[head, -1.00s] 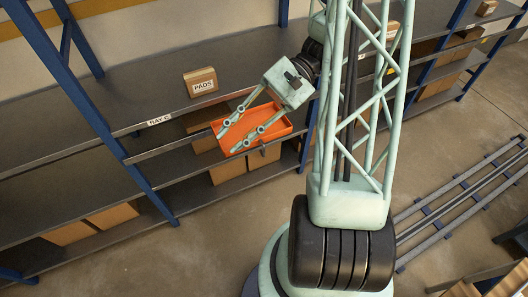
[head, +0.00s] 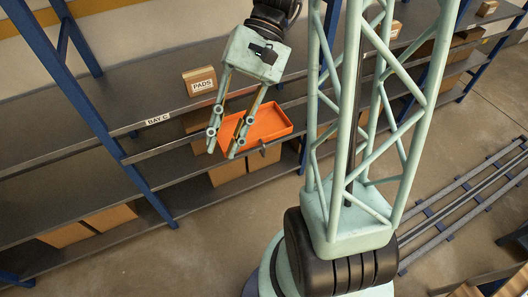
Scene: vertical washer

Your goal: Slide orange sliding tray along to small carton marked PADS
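The orange sliding tray (head: 270,122) sits at the front edge of the shelving, on a rail (head: 165,147) that runs along the shelf front. The small carton marked PADS (head: 200,82) stands on the upper shelf, to the left of the tray and further back. My gripper (head: 221,153) points down, its two fingers apart with nothing seen between the tips. The fingers pass in front of the tray's left end and hide part of it. I cannot tell whether they touch the tray.
A BAY C label (head: 158,120) is on the shelf edge, left of the tray. A blue upright (head: 118,150) stands at the rail's left end. Brown cartons (head: 228,168) sit on the lower shelf under the tray. The rail between upright and tray looks clear.

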